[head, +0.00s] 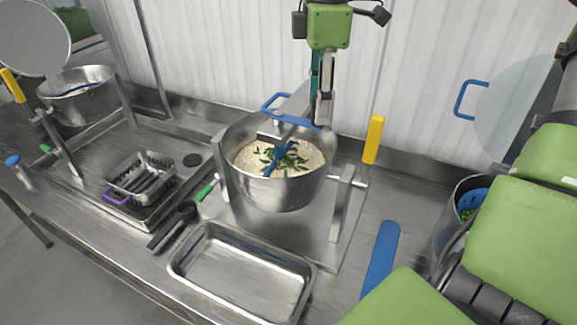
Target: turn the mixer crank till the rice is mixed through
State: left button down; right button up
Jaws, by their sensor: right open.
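The mixer bowl (275,190) stands in a steel frame at the centre. White rice (250,158) fills it, with green leaf pieces (293,160) gathered in the middle of the surface. A blue paddle (279,157) stands in the rice under a grey bar (285,115) that crosses the bowl. A blue loop handle (275,103) shows at the back of the bowl. A yellow handle (374,139) stands upright on the frame's right side. My right gripper (322,112) points down, open, close by the bar at the bowl's back rim; I cannot tell whether it touches. My left gripper is out of view.
An empty steel tray (240,275) lies in front of the bowl. A black-headed utensil (173,226) and a wire basket (140,176) lie to the left. A second pot (78,97) stands far left. A blue strip (381,262) and a steel container (447,222) are at right.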

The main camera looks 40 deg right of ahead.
jog(key=shift+f, duration=0.15)
jog(key=shift+f+b, duration=1.25)
jog(key=shift+b, duration=0.05)
jog(key=shift+f, duration=0.15)
jog(key=shift+r, duration=0.2)
jog(key=shift+r, duration=0.3)
jog(key=c, duration=1.1)
